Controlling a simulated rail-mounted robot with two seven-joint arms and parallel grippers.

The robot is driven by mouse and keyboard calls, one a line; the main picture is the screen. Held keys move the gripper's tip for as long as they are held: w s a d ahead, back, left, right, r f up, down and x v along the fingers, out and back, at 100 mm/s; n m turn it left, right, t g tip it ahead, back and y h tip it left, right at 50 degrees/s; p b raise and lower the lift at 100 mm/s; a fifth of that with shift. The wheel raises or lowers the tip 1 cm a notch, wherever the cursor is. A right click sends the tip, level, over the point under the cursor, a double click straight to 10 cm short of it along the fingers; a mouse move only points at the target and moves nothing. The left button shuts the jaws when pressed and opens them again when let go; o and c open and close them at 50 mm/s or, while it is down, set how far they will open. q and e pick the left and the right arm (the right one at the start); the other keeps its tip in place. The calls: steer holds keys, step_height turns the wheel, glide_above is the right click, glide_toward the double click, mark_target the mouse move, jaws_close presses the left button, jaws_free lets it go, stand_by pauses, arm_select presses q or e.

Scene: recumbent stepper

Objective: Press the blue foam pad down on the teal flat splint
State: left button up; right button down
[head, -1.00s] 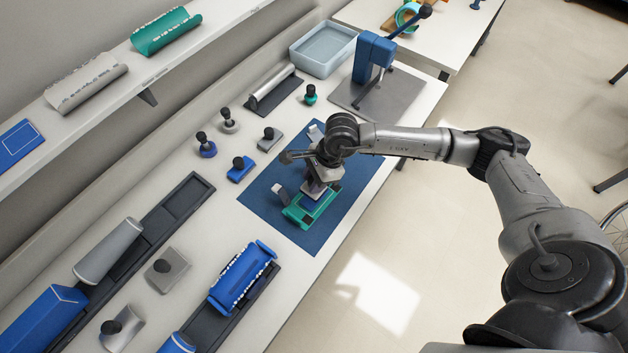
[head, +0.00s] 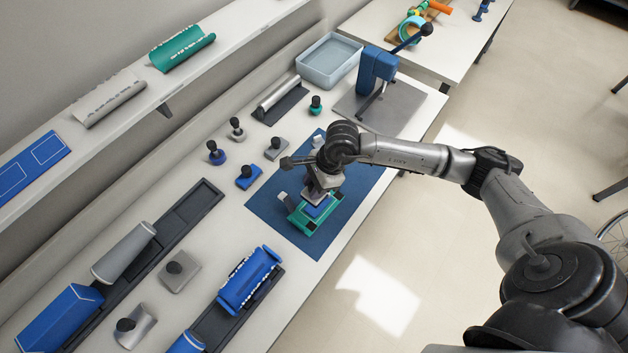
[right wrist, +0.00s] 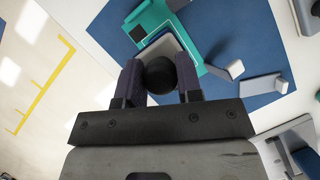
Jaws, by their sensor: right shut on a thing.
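The teal flat splint (head: 297,216) lies on the dark blue mat near the front edge of the bench; it also shows in the right wrist view (right wrist: 148,18). My right gripper (head: 323,190) is above it, pointing down. In the right wrist view its fingers (right wrist: 160,76) are shut on a round black knob (right wrist: 160,74) with a grey plate (right wrist: 172,47) below. The blue foam pad (head: 318,208) shows as a blue patch under the gripper, over the splint. Whether the pad touches the splint all over is hidden. My left gripper is not in view.
Several knobbed tools, such as a blue one (head: 248,177), stand left of the mat. A blue lever press (head: 377,72) and a pale bin (head: 330,60) are at the back.

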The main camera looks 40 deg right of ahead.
stand_by(0.5)
steer(key=shift+f+b, duration=1.6)
steer(key=shift+f, duration=0.85)
steer(key=shift+f+b, duration=0.75)
steer(key=shift+f, duration=0.15)
steer(key=shift+f+b, duration=0.7)
steer(key=shift+b, duration=0.1)
steer(key=shift+r, duration=0.1)
steer(key=shift+r, duration=0.2)
steer(key=shift+r+p, duration=0.75)
steer(key=shift+r, duration=0.15)
steer(key=shift+r+p, duration=0.95)
steer(key=shift+r, duration=0.9)
